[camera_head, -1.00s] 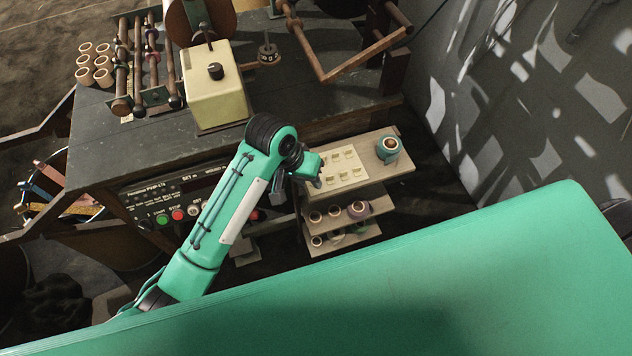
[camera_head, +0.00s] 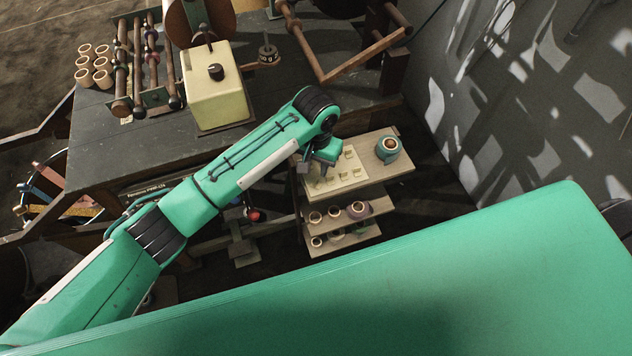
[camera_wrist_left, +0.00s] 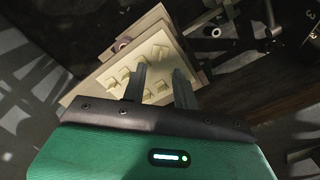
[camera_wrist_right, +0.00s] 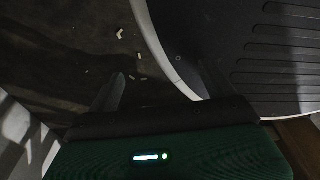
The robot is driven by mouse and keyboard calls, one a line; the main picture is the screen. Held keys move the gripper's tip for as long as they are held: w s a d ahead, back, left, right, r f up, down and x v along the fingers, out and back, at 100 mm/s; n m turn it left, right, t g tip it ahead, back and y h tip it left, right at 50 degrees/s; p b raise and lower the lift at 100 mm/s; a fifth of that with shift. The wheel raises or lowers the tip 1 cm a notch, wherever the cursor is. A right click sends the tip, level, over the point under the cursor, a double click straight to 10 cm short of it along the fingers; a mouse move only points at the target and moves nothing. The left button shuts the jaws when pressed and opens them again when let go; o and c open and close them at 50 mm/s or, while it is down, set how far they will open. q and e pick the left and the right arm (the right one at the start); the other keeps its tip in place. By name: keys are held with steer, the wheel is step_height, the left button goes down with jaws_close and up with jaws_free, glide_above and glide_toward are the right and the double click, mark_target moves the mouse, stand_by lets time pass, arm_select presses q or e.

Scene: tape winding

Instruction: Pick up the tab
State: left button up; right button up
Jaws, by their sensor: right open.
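Small cream tabs stand in rows on a cream board (camera_head: 349,158) on the top shelf of a small rack. The board and tabs (camera_wrist_left: 158,82) also show in the left wrist view. My left gripper (camera_head: 314,166) is over the left part of the board. In the left wrist view its two fingers (camera_wrist_left: 160,82) are apart, with tabs visible between and beside them. No tab is seen held. My right gripper (camera_wrist_right: 162,88) shows only in its wrist view, open and empty above the dark floor.
A teal and brown tape roll (camera_head: 389,150) stands on the shelf right of the board. Lower shelves hold several rolls (camera_head: 357,210). The dark workbench (camera_head: 150,145) with a cream box (camera_head: 213,90) lies behind and left. Small pale pieces (camera_wrist_right: 119,33) lie on the floor.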

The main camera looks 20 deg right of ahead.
mark_target(316, 181)
arm_select(q)
steer(key=shift+f, duration=0.85)
steer(key=f, duration=0.5)
steer(key=shift+w+d, duration=0.1)
steer(key=shift+w, duration=0.1)
steer(key=shift+f, duration=0.1)
jaws_close()
arm_select(e)
steer(key=shift+s, duration=0.3)
